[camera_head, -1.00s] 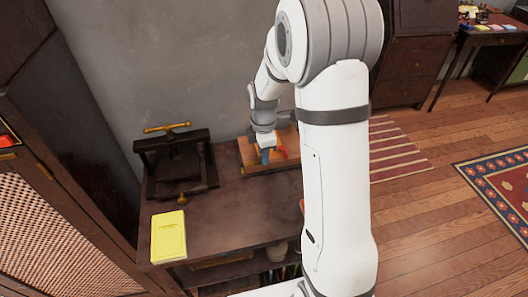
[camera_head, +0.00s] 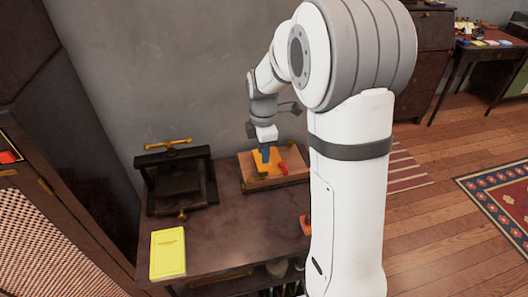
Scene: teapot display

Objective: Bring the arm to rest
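My arm rises in front of the camera and bends down behind to my gripper (camera_head: 265,156), which hangs over a wooden board (camera_head: 292,178) at the back of the dark table. A small blue part shows at the gripper's tip. I cannot tell if it is a finger or something held. An orange-yellow piece (camera_head: 263,170) and a small red piece (camera_head: 282,167) are on the board, just below the gripper. The finger opening is too small to make out.
A black press with a brass handle (camera_head: 174,146) stands left of the board. A yellow book (camera_head: 168,253) lies at the table's (camera_head: 228,235) front left. A small orange-red object (camera_head: 305,224) is beside my arm. A grey wall (camera_head: 200,70) is close behind.

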